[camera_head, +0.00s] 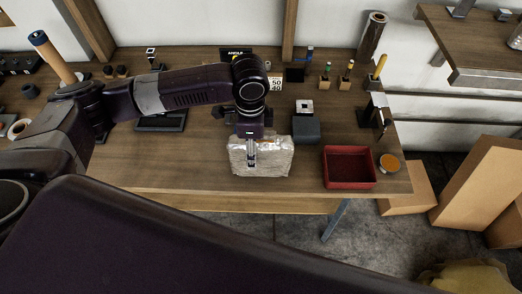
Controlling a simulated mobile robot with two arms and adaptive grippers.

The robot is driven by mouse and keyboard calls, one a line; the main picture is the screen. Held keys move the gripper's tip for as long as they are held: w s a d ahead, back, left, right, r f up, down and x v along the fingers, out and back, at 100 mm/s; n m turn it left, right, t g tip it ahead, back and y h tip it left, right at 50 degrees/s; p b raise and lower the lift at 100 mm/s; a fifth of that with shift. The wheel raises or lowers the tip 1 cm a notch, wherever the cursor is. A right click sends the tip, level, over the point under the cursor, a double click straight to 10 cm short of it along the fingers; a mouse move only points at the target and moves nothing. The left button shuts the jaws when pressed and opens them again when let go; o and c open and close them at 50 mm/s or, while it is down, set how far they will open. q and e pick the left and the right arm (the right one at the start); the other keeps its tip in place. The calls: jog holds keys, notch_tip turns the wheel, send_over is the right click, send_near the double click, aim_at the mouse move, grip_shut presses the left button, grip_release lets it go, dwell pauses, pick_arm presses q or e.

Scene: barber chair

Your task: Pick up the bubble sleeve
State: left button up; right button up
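The bubble sleeve (275,161) is a pale, shiny, wrinkled packet near the front edge of the wooden bench. My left arm reaches in from the left, and my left gripper (251,161) points down over the sleeve's middle. Its fingers overlap the sleeve in this view. I cannot tell whether they grip it or only hover in front of it. The gripper hides part of the sleeve's upper edge. My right gripper is not in view.
A dark grey block (306,131) stands close to the right of the sleeve. A red tray (349,182) and a round orange-topped tin (389,163) are further right on the bench (190,178). Small tools line the back. Cardboard boxes (477,185) stand on the floor at right.

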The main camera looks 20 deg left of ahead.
pick_arm(q)
jog(key=c, duration=1.1)
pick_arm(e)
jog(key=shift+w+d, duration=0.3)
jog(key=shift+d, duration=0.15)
pick_arm(q)
jog(key=shift+r, duration=0.1)
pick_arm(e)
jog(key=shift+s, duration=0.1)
pick_arm(q)
jog(key=shift+r, duration=0.1)
jog(key=shift+r, duration=0.2)
notch_tip(320, 180, up, 19)
jog(key=b, duration=0.2)
jog(key=shift+r, duration=0.2)
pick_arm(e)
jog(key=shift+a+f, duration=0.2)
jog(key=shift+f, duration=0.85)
